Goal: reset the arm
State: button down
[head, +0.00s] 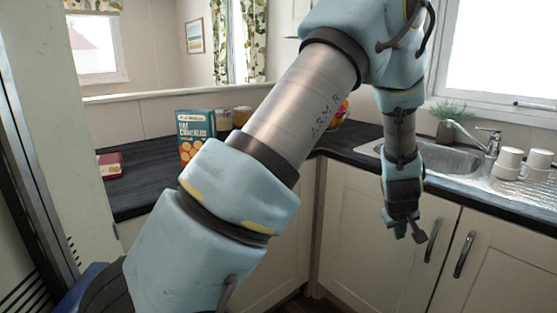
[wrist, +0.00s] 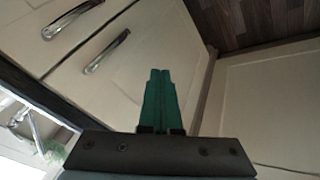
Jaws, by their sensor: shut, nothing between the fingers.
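My gripper (head: 409,233) hangs in front of the cupboard doors below the sink, pointing down. In the wrist view its two green fingers (wrist: 160,78) lie together, shut and empty. My pale blue arm crosses the middle of the head view and hides part of the worktop. The fingers appear clear of the cupboard doors, though the exact gap is hard to judge.
Cupboard doors (head: 390,250) with metal handles (head: 464,254) stand behind my gripper. Above are the sink (head: 445,160), a tap (head: 490,140) and white mugs (head: 508,160).

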jog(key=a+r+g+y, duration=0.1)
jog(key=a+r, duration=0.3)
jog(key=a, duration=0.8)
jog(key=a+r+y, duration=0.1)
jog(key=a+r, duration=0.3)
jog(key=a, duration=0.9)
jog(key=s+a+r+g+y, duration=0.1)
jog(key=s+a, duration=0.3)
jog(key=a, duration=0.4)
jog(key=s+a+r+m+g+y, duration=0.1)
jog(key=s+a, duration=0.4)
jog(key=a, duration=0.3)
jog(key=shift+s+a+r, duration=0.2)
